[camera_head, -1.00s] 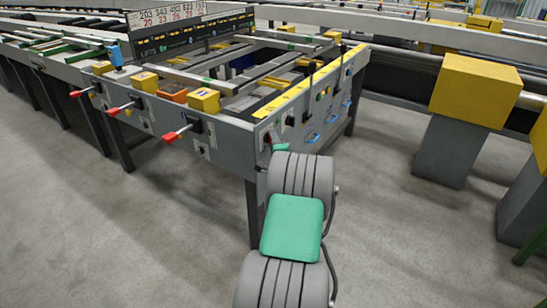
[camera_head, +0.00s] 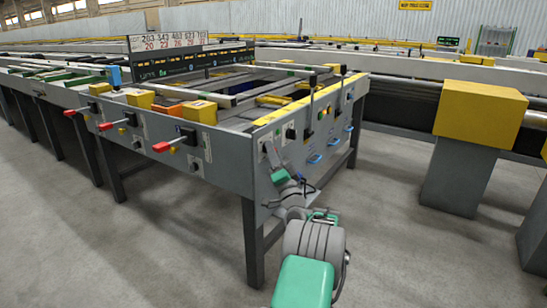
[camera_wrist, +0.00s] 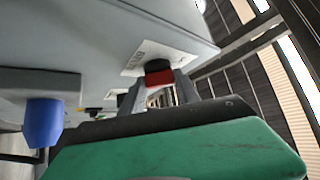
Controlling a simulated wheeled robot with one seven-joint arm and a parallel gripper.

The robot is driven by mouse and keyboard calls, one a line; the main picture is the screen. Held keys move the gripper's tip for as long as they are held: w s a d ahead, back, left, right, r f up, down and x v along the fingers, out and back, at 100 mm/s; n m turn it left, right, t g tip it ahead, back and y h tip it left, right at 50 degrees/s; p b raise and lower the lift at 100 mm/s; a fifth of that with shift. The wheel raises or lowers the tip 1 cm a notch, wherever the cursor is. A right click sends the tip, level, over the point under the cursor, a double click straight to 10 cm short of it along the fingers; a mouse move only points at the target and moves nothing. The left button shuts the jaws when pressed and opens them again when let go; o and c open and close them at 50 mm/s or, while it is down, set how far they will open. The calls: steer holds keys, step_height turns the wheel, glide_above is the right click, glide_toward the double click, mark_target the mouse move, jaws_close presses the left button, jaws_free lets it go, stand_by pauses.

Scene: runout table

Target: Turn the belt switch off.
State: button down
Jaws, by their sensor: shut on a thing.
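A switch with a black base and a red handle (camera_wrist: 159,78) sits on a white label plate on the grey panel in the wrist view. My gripper (camera_wrist: 158,92) has its two grey fingers on either side of the red handle and is shut on it. In the head view my gripper (camera_head: 270,156) is at the near left part of the table's grey end panel (camera_head: 262,190). The switch is mostly hidden there by the fingers. Its exact turn position is hard to tell.
A blue knob (camera_wrist: 43,121) sticks out of the panel beside my gripper. Several blue handles, one here (camera_head: 315,158), line the end panel. Red-tipped levers (camera_head: 163,146) stick out of the left side. A yellow-topped post (camera_head: 480,112) stands right. Floor in front is clear.

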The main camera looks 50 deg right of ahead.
steer(key=shift+n, duration=0.3)
steer(key=c, duration=0.9)
jaws_free()
steer(key=v, duration=0.7)
steer(key=shift+s+a+f, duration=0.1)
steer(key=shift+s+f, duration=0.15)
steer(key=shift+f, duration=0.05)
steer(key=shift+s, duration=0.1)
